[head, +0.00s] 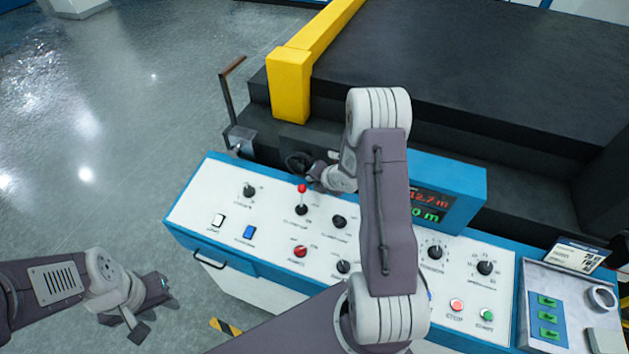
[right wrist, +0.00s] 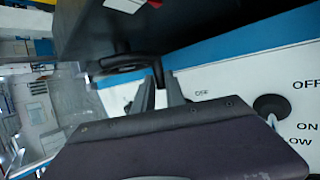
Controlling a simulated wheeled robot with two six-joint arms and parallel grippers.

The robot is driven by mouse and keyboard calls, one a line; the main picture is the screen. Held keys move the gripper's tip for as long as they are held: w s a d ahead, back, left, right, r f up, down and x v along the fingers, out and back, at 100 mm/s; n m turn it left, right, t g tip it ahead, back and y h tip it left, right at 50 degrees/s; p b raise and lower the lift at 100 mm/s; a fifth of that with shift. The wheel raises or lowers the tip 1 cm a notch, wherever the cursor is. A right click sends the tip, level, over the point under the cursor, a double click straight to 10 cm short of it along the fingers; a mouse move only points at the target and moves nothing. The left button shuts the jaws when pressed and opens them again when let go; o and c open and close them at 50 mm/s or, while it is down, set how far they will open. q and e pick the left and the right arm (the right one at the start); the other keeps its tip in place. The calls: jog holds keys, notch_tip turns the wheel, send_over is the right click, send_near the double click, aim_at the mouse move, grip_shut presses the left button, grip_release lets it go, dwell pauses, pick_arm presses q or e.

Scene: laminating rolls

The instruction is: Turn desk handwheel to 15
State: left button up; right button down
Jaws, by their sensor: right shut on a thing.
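The desk handwheel (head: 297,161) is a small black wheel at the back edge of the control desk (head: 207,190). My right gripper (head: 314,172) reaches it from the right and is shut on it. In the right wrist view the dark handwheel (right wrist: 122,62) lies just beyond the fingers of my right gripper (right wrist: 160,90); the exact contact is hard to see. No scale reading for the wheel is legible. My left gripper (head: 152,306) is open and empty over the floor, left of the desk.
The desk top holds a red-knobbed lever (head: 302,189), several dials and push buttons. My right arm partly covers a display box (head: 460,190) with red and green digits. A yellow post (head: 289,85) and a dark machine stand behind. The grey floor at left is clear.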

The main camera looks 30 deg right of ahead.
dwell(0.4)
jog(key=c, duration=1.4)
grip_release()
jog(key=b+v, duration=0.1)
jog(key=v, duration=0.8)
jog(key=shift+s, duration=0.1)
